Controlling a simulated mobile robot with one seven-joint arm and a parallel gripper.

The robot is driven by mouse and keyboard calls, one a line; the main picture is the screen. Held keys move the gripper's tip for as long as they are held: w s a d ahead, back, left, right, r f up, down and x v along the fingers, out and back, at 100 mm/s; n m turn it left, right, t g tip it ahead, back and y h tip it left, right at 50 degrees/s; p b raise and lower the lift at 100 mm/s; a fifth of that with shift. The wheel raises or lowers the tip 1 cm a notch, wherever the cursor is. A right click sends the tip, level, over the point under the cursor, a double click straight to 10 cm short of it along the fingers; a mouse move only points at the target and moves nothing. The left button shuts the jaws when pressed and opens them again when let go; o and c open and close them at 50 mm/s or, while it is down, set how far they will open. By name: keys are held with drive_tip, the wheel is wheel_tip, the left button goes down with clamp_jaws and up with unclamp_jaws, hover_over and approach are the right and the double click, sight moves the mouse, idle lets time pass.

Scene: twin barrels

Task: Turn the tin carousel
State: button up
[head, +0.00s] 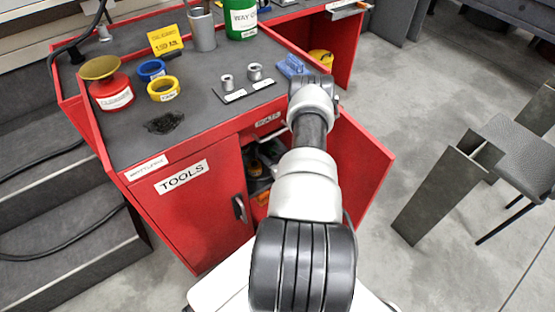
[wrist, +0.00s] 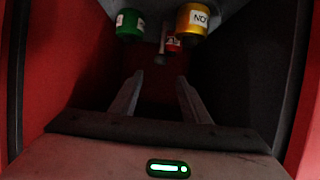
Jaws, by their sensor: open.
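The tin carousel shows in the wrist view as a grey hub or plate (wrist: 161,57) at the top, partly cut off by the frame. Around it are a green tin (wrist: 130,25), a small red tin (wrist: 173,43) and a yellow tin (wrist: 193,20) with a white label. My gripper (wrist: 158,80) is open and empty, its two fingers pointing towards the tins from below them in the picture, apparently without touching. In the head view my arm reaches over the right end of the red bench; its fingertips and the carousel cannot be made out there.
Red and dark walls (wrist: 60,75) flank my gripper closely. In the head view, a red cabinet door (head: 355,165) stands open right of the TOOLS door (head: 195,205). Cups, tape rolls and a blue brush-like item (head: 291,66) lie on the bench top.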

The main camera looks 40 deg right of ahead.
drive_tip(key=s+a+r+h+p, duration=0.1)
drive_tip(key=s+a+r, duration=0.1)
drive_tip(key=s, duration=0.4)
drive_tip(key=shift+r+m, duration=0.25)
drive_tip(key=shift+m, duration=0.15)
drive_tip(key=shift+s, duration=0.1)
drive_tip(key=y+b, duration=0.1)
drive_tip(key=b, duration=0.3)
approach(256, 144)
drive_tip(key=shift+n, duration=0.4)
drive_tip(key=x, duration=0.7)
drive_tip(key=shift+f, duration=0.1)
drive_tip(key=shift+w+d+f+b, duration=0.15)
drive_tip(key=shift+w+b, duration=0.2)
drive_tip(key=shift+w, duration=0.3)
drive_tip(key=shift+c, duration=0.5)
clamp_jaws()
